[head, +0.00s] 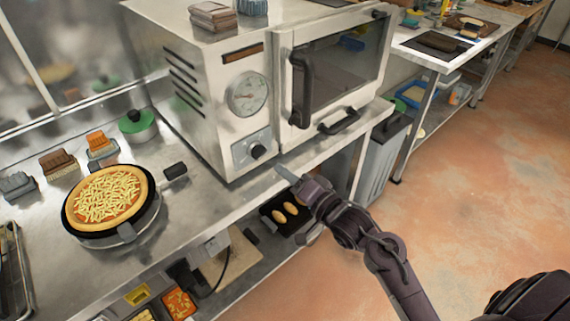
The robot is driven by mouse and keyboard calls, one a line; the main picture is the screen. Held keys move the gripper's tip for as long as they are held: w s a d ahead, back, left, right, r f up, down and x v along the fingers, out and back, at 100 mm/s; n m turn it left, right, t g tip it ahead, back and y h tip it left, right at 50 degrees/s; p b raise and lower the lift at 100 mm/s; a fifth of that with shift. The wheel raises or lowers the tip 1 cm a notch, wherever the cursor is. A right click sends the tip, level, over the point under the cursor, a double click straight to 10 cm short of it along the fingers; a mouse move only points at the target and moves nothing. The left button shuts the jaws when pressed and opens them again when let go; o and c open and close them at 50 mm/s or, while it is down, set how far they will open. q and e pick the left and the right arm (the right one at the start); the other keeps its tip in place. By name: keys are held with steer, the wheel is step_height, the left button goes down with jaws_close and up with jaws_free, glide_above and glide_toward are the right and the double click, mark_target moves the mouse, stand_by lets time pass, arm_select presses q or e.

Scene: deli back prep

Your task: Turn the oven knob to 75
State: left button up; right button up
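The oven (202,93) is a steel box on the steel counter, with its glass door (335,65) shut. Its black knob (258,151) sits on a pale square plate low on the front panel, below a round dial gauge (247,94). The knob's markings are too small to read. My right gripper (283,172) is just right of the knob and a little lower, near the counter's front edge, apart from the knob. Its fingers look narrow and close together, and I cannot tell if they are open. My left gripper is not in view.
A pizza on a black pan (108,200) and a green-lidded pot (137,124) stand on the counter left of the oven. The oven's door handle (302,90) juts out above my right gripper. A lower shelf holds a tray with bread rolls (285,213). The floor at right is clear.

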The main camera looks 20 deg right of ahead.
mark_target(262, 155)
steer(key=shift+f+b+x, duration=0.1)
steer(key=shift+b+x, duration=1.1)
steer(key=shift+x, duration=0.5)
steer(key=shift+f+b+x, duration=0.15)
steer(key=shift+b+x, duration=1)
steer(key=shift+x, duration=0.55)
steer(key=shift+w+a+r, duration=0.1)
steer(key=shift+w+a, duration=0.05)
steer(key=shift+w, duration=0.1)
steer(key=shift+w+r+p, duration=0.1)
steer(key=shift+r+p, duration=0.05)
steer(key=shift+p, duration=0.3)
